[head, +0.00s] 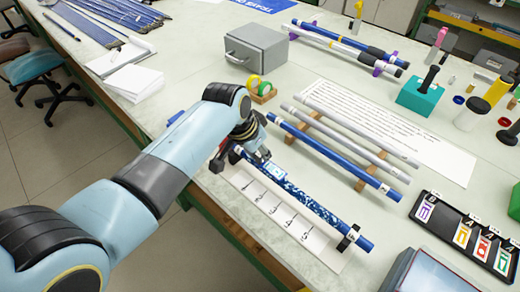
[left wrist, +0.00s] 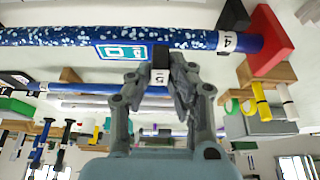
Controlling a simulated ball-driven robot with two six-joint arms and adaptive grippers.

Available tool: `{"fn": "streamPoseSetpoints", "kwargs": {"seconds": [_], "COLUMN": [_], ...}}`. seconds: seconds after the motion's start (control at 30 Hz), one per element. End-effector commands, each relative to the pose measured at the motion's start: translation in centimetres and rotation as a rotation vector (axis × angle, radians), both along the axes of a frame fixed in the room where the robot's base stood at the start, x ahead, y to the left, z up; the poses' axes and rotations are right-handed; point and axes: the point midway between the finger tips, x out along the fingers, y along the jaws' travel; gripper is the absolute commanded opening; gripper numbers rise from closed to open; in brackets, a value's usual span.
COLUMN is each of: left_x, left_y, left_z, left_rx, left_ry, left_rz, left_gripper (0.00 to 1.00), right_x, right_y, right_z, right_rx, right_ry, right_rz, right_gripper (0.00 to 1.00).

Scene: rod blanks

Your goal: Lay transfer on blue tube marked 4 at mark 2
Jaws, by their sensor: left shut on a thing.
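The blue tube marked 4 (head: 312,206) has a speckled middle and plain blue ends. It rests at the front of the bench, beside a white strip with tick marks (head: 262,198). Its white 4 label shows in the left wrist view (left wrist: 227,41). A teal and white transfer (left wrist: 122,52) lies along the speckled part near that end; it also shows in the head view (head: 268,167). My left gripper (left wrist: 161,80) is shut on the transfer's dark tab, right beside the tube. Whether the transfer touches the tube everywhere, and the mark numbers, I cannot tell.
A black tray (head: 455,252) holds other coloured transfers at the right. Behind the tube, a plain blue tube (head: 335,157) and grey rods (head: 350,123) lie on wooden rests. A grey box (head: 256,47) stands farther back.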

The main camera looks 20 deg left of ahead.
Motion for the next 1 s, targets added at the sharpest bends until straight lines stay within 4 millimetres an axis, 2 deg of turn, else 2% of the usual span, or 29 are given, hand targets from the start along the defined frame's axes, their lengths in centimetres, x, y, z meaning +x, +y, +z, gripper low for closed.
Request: {"fn": "streamPoseSetpoints", "kwargs": {"seconds": [1.0], "left_x": [0.02], "left_y": [0.01], "left_z": [-0.85], "left_rx": [0.0], "left_ry": [0.0], "left_rz": [0.0], "left_gripper": [0.0], "right_x": [0.02], "right_y": [0.39], "right_z": [-0.54], "right_rx": [0.004], "right_ry": [0.0], "right_rz": [-0.002], "right_gripper": [0.4]}}
